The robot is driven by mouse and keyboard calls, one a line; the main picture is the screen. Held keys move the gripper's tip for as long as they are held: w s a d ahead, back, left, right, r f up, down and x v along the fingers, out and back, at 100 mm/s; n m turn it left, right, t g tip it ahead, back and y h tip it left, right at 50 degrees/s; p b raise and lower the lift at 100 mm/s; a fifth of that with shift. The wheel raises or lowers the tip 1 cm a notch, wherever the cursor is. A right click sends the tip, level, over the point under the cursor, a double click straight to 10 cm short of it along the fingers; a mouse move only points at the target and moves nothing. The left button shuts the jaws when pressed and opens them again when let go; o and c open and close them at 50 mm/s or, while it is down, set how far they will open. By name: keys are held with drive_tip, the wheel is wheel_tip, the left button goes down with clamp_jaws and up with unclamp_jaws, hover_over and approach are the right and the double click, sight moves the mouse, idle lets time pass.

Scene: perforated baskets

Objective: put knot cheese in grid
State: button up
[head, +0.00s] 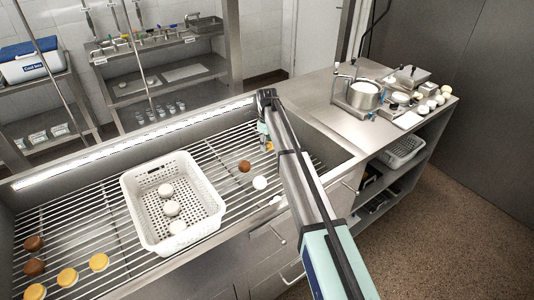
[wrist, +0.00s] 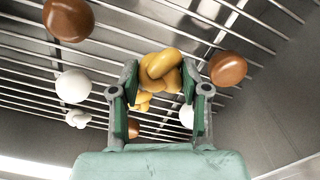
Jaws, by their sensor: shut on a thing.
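The yellow-orange knot cheese (wrist: 160,68) sits between the two fingers of my gripper (wrist: 160,84) in the wrist view, touching or very near both. A smaller yellow piece (wrist: 142,101) shows below it; I cannot tell whether it is a second cheese. In the head view, my gripper (head: 264,136) is over the right part of the metal grid (head: 100,185), mostly hidden by my arm. A bit of yellow shows at its tip. A white perforated basket (head: 134,208) stands on the grid, left of my gripper, with white round cheeses inside.
A brown cheese (head: 244,166) and a white cheese (head: 260,183) lie on the bars between basket and arm. Brown (head: 34,243) and yellow round cheeses (head: 67,277) lie at the far left. The steel basin wall (head: 325,150) rises at right.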

sight(267, 160)
drive_tip(key=shift+f+p, duration=0.45)
drive_tip(key=shift+f, duration=2.6)
drive_tip(key=shift+f, duration=0.15)
drive_tip(key=o, duration=1.1)
wheel_tip(267, 160, up, 12)
drive_tip(key=shift+r+b, duration=0.2)
drive_tip(key=shift+b, duration=1.05)
